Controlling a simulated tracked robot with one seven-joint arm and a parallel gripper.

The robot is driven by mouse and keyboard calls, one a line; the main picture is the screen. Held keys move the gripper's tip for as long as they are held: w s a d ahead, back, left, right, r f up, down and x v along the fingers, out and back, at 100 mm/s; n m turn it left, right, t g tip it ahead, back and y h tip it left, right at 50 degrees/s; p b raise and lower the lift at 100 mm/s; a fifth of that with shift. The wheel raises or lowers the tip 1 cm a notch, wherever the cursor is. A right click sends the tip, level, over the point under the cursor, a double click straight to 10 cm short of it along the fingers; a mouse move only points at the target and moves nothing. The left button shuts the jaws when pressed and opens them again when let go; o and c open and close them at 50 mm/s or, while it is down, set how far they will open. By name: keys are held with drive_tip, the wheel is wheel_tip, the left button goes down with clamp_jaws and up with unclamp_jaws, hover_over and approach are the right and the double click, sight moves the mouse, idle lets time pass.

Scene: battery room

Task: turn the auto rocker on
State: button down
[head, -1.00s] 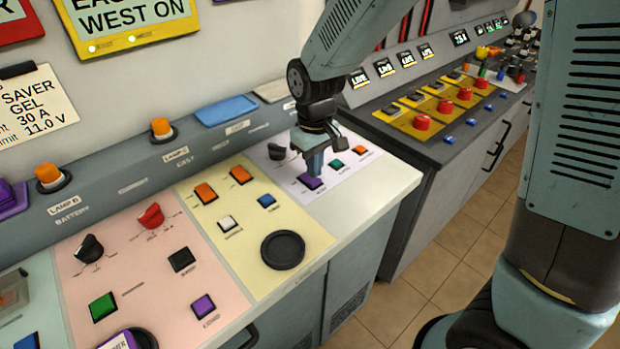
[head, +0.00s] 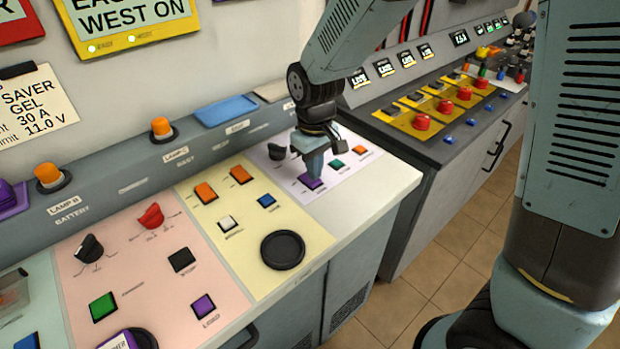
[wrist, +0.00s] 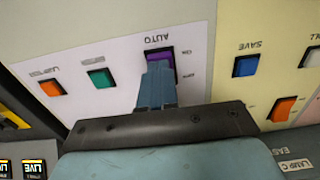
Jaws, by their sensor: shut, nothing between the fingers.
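The auto rocker is a purple switch (wrist: 159,62) under the upside-down label AUTO in the wrist view. In the head view the purple rocker (head: 311,182) sits on the white-lilac panel at the far end of the bench. My gripper (wrist: 157,80) is shut and empty, its fingertips at the near edge of the purple rocker and covering part of it. In the head view my gripper (head: 313,173) points down onto the rocker. Whether the tips touch it, and which way the rocker is tipped, I cannot tell.
A teal rocker (head: 337,164) and an orange rocker (head: 359,151) lie beside the purple one. A black knob (head: 277,151) stands just left of my gripper. A blue SAVE rocker (wrist: 245,66) is on the neighbouring yellow panel. The white bench edge right of the switches is bare.

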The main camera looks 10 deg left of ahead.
drive_tip(key=shift+f, duration=0.6)
idle(0.4)
drive_tip(key=shift+r, duration=3.5)
drive_tip(key=d+r+m+t+y, duration=0.1)
drive_tip(key=d+r+m, duration=0.1)
drive_tip(key=d+r, duration=0.55)
drive_tip(key=d+r+m+t, duration=0.2)
drive_tip(key=d+r+m, duration=0.15)
drive_tip(key=d, duration=0.65)
drive_tip(key=s+d+r+m+t+h, duration=0.1)
drive_tip(key=s+d+r+m, duration=0.3)
drive_tip(key=s+d, duration=0.6)
drive_tip(key=d+r+t, duration=0.1)
drive_tip(key=d, duration=0.2)
drive_tip(key=shift+s+r+t, duration=0.2)
drive_tip(key=shift+s+t, duration=0.1)
drive_tip(key=shift+s, duration=0.1)
